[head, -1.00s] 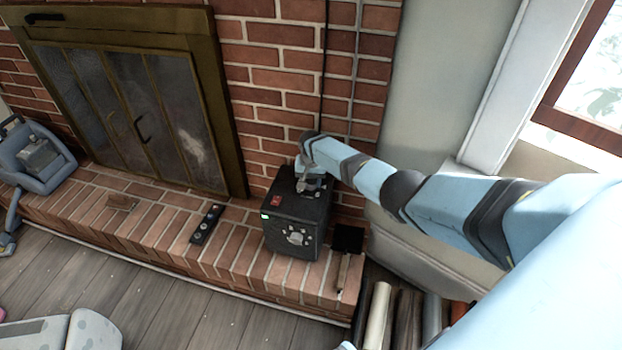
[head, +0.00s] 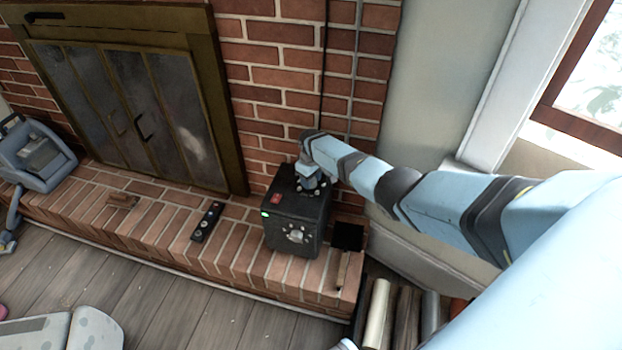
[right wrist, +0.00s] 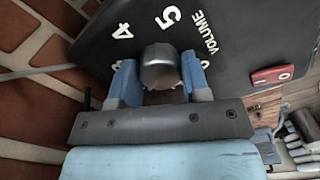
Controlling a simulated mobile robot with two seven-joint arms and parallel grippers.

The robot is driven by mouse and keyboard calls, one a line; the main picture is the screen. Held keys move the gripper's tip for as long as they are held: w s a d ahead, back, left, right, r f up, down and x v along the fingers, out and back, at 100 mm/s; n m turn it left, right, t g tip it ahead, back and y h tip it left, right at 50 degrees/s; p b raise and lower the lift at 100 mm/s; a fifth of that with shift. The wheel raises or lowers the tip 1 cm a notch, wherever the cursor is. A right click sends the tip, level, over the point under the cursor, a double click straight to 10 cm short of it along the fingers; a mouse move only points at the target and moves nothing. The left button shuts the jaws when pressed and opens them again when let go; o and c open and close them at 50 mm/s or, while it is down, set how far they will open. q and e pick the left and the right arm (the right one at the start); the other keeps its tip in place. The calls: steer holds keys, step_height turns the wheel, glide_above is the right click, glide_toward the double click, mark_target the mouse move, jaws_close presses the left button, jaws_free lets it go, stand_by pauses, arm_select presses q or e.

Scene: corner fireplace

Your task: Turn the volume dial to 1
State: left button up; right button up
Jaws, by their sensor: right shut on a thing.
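The black box (head: 284,212) with the dial stands on the brick hearth. In the right wrist view its top panel (right wrist: 240,40) carries white marks "4", "5" and "VOLUME". The grey volume dial (right wrist: 160,67) sits between the two blue fingers of my right gripper (right wrist: 160,80), which is shut on it. The lower marks around the dial are mostly covered by the gripper, and I cannot tell the dial's setting.
A red switch (right wrist: 272,75) is on the box top near the dial. A dark remote-like strip (head: 207,222) lies left of the box, and a black-headed brush-like tool (head: 347,238) lies right. Rolled cylinders (head: 378,312) stand at lower right. The brick wall is close behind.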

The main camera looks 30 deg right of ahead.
steer(key=shift+n, duration=0.9)
steer(key=n, duration=0.3)
steer(key=shift+n, duration=0.4)
steer(key=n, duration=0.4)
steer(key=shift+n+b, duration=0.35)
steer(key=shift+n, duration=0.75)
arm_select(q)
steer(key=shift+w+d+r+t+h, duration=0.15)
steer(key=shift+w+d+r+t, duration=0.05)
steer(key=shift+r, duration=0.2)
steer(key=shift+w+d+r+t+h, duration=0.15)
steer(key=shift+w+r+t, duration=0.05)
steer(key=shift+r, duration=0.2)
steer(key=shift+w+r, duration=0.1)
steer(key=shift+r, duration=0.05)
arm_select(e)
steer(key=shift+n, duration=0.3)
steer(key=o, duration=0.9)
steer(key=shift+o, duration=0.2)
